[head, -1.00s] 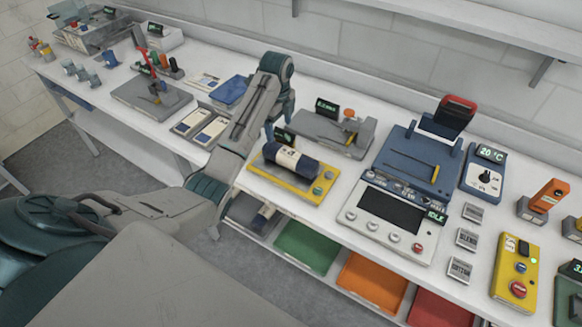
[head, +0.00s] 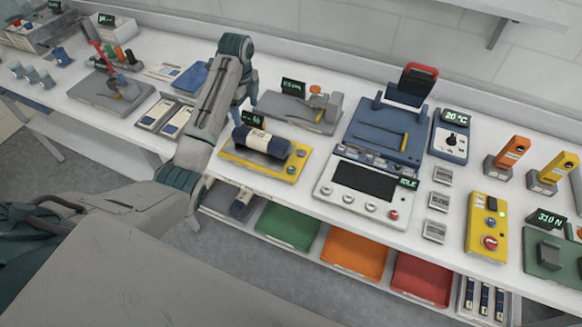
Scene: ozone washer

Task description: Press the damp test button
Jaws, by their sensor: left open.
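A yellow tester (head: 240,158) sits on the white bench in the head view, with a dark blue roll (head: 265,142) with a white band lying on it. A small dark display (head: 250,115) with green characters stands behind the roll. Two small round buttons are at the tester's right end, a green one (head: 291,170) at the front and another (head: 301,153) behind it. I cannot read labels on them. My left gripper (head: 238,110) points down just behind and left of the roll, apart from the buttons. It is open and appears empty. My right gripper is out of view.
Behind is a grey device (head: 310,113) with an orange knob. To the right stand a blue and white machine (head: 360,190) with a dark screen and a yellow box (head: 487,225) with a red button. Green (head: 287,225) and orange (head: 355,252) trays lie below the bench.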

